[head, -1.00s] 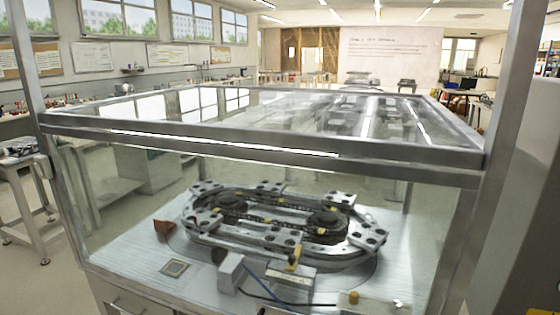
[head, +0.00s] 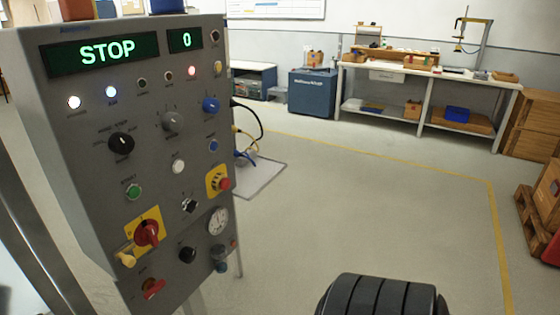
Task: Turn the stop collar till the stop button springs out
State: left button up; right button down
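A grey control panel (head: 90,165) fills the left of the view, seen at an angle. A red mushroom-shaped stop button (head: 222,183) sits on a yellow plate near its right edge. The collar around the button is too small to make out, and I cannot tell whether the button is pressed in or out. The green display (head: 105,53) reads STOP, and a smaller display (head: 186,42) reads 0.
A red rotary switch (head: 147,233) on a yellow plate, a green button (head: 133,191) and a gauge (head: 218,221) share the panel. Open floor (head: 370,200) lies to its right. A workbench (head: 430,85) and a blue cabinet (head: 312,93) stand behind.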

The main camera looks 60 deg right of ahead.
aim_at(219, 176)
jog(key=z, duration=1.6)
